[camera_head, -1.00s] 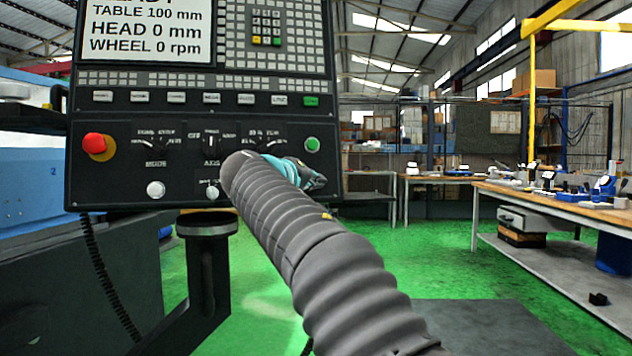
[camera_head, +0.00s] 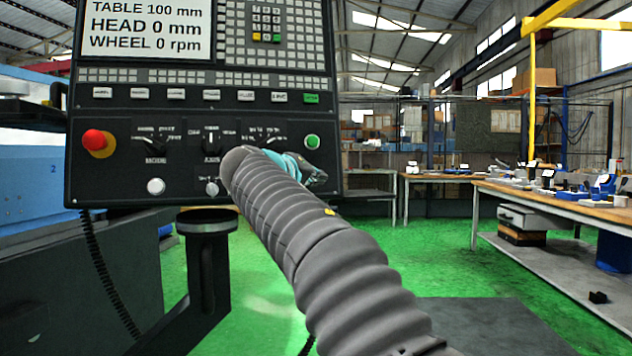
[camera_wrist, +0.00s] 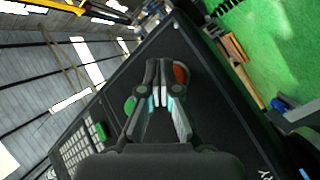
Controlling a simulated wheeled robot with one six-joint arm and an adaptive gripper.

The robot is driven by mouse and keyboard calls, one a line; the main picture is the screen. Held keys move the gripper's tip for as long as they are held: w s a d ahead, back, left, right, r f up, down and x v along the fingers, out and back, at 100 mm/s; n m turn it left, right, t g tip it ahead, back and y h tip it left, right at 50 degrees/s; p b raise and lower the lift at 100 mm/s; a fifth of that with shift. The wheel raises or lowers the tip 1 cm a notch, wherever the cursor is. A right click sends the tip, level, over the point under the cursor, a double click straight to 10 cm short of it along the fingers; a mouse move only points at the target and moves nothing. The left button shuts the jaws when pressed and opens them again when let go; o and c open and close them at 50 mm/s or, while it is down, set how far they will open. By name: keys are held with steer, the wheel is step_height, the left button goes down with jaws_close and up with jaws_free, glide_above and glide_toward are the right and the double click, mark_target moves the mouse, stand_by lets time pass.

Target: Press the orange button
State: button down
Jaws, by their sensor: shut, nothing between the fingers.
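The orange button (camera_wrist: 181,74) shows in the wrist view as a round orange-red cap on the dark control panel. It lies just right of my gripper's fingertips (camera_wrist: 157,64) and is partly covered by the right finger. The fingers are together and empty, pointing at the panel; I cannot tell whether they touch it. In the head view my gripper (camera_head: 316,179) is at the panel's lower right, below a green button (camera_head: 312,142), and the orange button is hidden behind it. The green button also shows left of the fingers in the wrist view (camera_wrist: 130,105).
The control panel (camera_head: 105,185) also carries a red knob on an orange base (camera_head: 95,140), pale buttons (camera_head: 156,187), dials and a screen (camera_head: 147,30). A post with a round top (camera_head: 207,222) stands below it. A workbench (camera_head: 560,200) is at the right, with green floor between.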

steer(key=shift+s, duration=0.25)
steer(key=shift+d, duration=0.1)
steer(key=shift+s+d+r+b, duration=0.15)
steer(key=shift+s+d+b, duration=0.25)
steer(key=shift+s, duration=0.4)
steer(key=shift+s+d+r+b, duration=0.15)
steer(key=shift+s+b, duration=0.35)
steer(key=shift+s, duration=0.25)
steer(key=shift+s+d+r+b, duration=0.15)
steer(key=shift+s+d+b, duration=0.25)
steer(key=shift+s, duration=0.4)
steer(key=shift+a, duration=0.1)
